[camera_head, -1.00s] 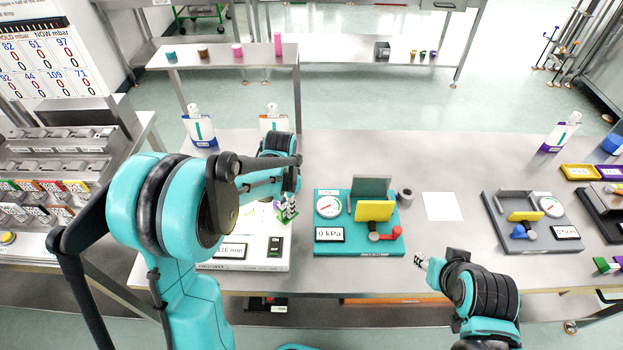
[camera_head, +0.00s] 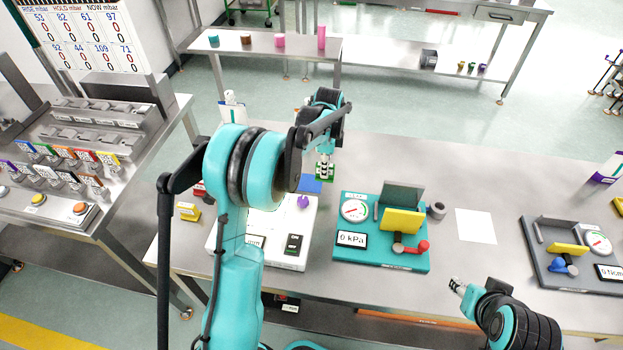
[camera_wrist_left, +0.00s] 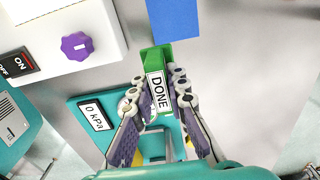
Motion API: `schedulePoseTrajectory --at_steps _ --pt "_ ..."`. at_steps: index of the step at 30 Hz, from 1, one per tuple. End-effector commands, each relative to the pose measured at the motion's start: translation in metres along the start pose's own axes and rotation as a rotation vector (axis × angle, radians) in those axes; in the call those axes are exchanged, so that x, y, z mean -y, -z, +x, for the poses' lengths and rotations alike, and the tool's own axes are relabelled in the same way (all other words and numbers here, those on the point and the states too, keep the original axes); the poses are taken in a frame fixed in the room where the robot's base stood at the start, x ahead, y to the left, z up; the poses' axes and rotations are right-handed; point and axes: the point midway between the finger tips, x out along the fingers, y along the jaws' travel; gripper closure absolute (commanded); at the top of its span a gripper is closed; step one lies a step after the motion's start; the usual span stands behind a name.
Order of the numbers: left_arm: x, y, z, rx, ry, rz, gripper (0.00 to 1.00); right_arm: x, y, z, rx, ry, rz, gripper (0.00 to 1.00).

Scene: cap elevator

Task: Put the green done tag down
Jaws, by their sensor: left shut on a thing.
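The green DONE tag (camera_head: 321,180) is between the fingers of my left gripper (camera_head: 325,168). In the left wrist view the tag (camera_wrist_left: 155,60) shows a white label reading DONE, and the left gripper's fingers (camera_wrist_left: 160,100) are closed on its two sides. In the head view the tag overlaps the edge of a blue rectangular patch (camera_head: 311,185); its height above the table is unclear. The blue patch (camera_wrist_left: 172,18) lies just beyond the tag in the wrist view. My right gripper (camera_head: 457,286) is near the table's front edge, too small to read.
A white device (camera_head: 272,215) with a purple knob (camera_head: 303,202) stands left of the tag. A teal gauge station (camera_head: 350,250) with a yellow block (camera_head: 401,220) stands to the right. Bare table lies behind the teal station.

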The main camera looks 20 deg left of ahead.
Motion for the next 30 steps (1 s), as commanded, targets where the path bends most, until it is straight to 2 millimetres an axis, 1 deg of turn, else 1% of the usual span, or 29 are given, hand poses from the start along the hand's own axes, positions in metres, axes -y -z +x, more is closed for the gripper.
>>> schedulePoseTrajectory --at_steps 1,3,6,9,14,21,30 --pt "0.008 -0.011 0.012 0.000 0.000 -0.004 1.00 0.000 -0.005 0.006 0.000 0.000 0.000 0.60" --pt "0.016 -0.024 0.021 0.000 0.000 -0.004 1.00 0.000 -0.007 0.011 0.000 0.000 0.000 0.60" --pt "0.026 -0.039 0.031 0.000 0.000 -0.003 1.00 0.000 -0.011 0.015 0.000 0.000 0.000 0.60" --pt "0.032 -0.048 0.036 0.000 0.000 -0.002 1.00 0.000 -0.012 0.017 0.000 0.000 0.000 0.60" --pt "0.035 -0.051 0.043 0.000 0.000 -0.001 1.00 0.000 -0.014 0.019 0.000 0.000 0.000 0.60" --pt "0.035 -0.051 0.078 0.000 0.000 -0.001 1.00 0.000 -0.024 0.033 0.000 0.000 0.000 0.60" --pt "0.035 -0.051 0.078 0.000 0.000 -0.001 1.00 0.000 -0.023 0.032 0.000 0.000 0.000 0.60"
